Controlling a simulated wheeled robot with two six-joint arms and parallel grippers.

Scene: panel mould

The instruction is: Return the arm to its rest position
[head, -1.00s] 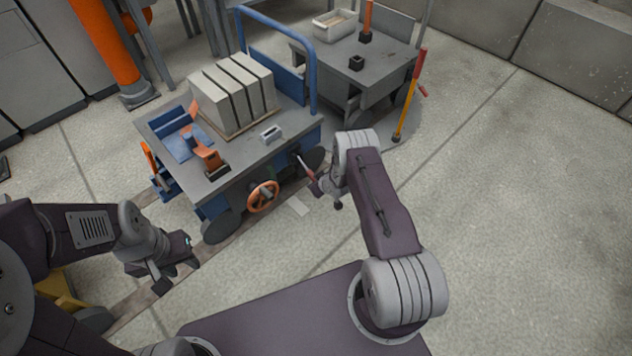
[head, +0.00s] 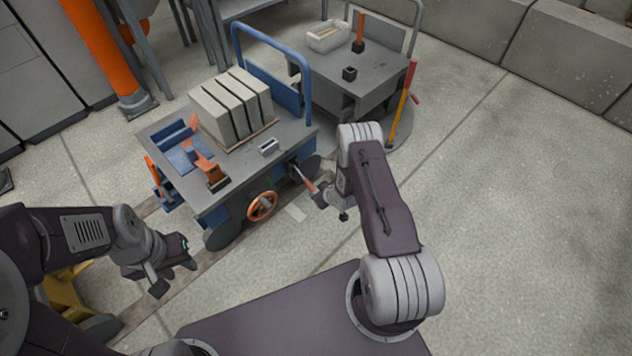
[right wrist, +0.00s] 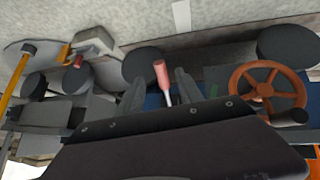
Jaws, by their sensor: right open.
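My right gripper (head: 322,196) is low beside the near right side of the blue cart (head: 222,208), close to a red-handled lever (head: 304,179). In the right wrist view its two fingers (right wrist: 158,92) are apart, with the red handle (right wrist: 162,78) showing between them. Whether the fingers touch the handle cannot be told. My left gripper (head: 174,274) hangs over the floor left of the cart, its fingers apart and nothing seen between them.
The cart carries several pale slabs (head: 226,108), an orange clamp (head: 206,168) and an orange handwheel (head: 261,206). A grey cart (head: 376,86) and a yellow-red bar (head: 401,105) stand behind. The floor (head: 510,210) on the right is clear.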

